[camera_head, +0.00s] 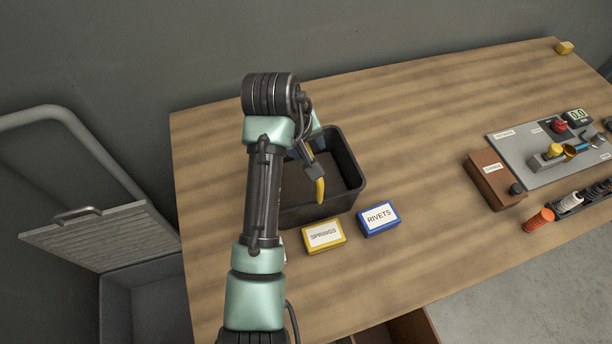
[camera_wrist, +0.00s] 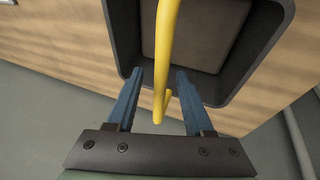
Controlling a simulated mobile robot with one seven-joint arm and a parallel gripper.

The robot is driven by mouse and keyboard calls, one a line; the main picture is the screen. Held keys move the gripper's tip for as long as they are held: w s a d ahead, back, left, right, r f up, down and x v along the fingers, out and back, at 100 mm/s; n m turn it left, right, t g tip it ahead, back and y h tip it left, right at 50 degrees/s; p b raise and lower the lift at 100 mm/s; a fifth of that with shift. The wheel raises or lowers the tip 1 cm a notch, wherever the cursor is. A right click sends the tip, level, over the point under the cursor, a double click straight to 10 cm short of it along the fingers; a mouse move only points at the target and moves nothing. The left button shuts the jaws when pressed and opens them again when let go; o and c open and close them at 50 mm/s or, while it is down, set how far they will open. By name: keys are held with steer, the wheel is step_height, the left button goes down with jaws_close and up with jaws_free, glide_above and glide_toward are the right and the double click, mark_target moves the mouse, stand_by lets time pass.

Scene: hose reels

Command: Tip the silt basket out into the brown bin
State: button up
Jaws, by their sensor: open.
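A dark grey open tub (camera_head: 352,180) with a brown floor or fill stands on the wooden table; it also shows in the wrist view (camera_wrist: 122,35). A yellow bar (camera_head: 320,190), like a handle, stands over it. I cannot tell whether the bar is joined to the tub, or whether this is the silt basket. In the wrist view the yellow bar (camera_wrist: 163,55) runs between the two blue fingers of my gripper (camera_wrist: 160,75), which is open, with gaps on both sides. A brown open-topped box (camera_head: 412,330), partly cut off, shows below the table's front edge; it may be the brown bin.
A yellow SPRINGS box (camera_head: 323,235) and a blue RIVETS box (camera_head: 378,219) lie in front of the tub. A brown box (camera_head: 495,182) and a grey panel with fittings (camera_head: 545,155) are at right. A grey bin (camera_head: 145,300) with a raised slatted lid stands left.

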steer(key=shift+x, duration=1.2)
steer(key=shift+f, duration=0.25)
jaws_close()
stand_by(1.0)
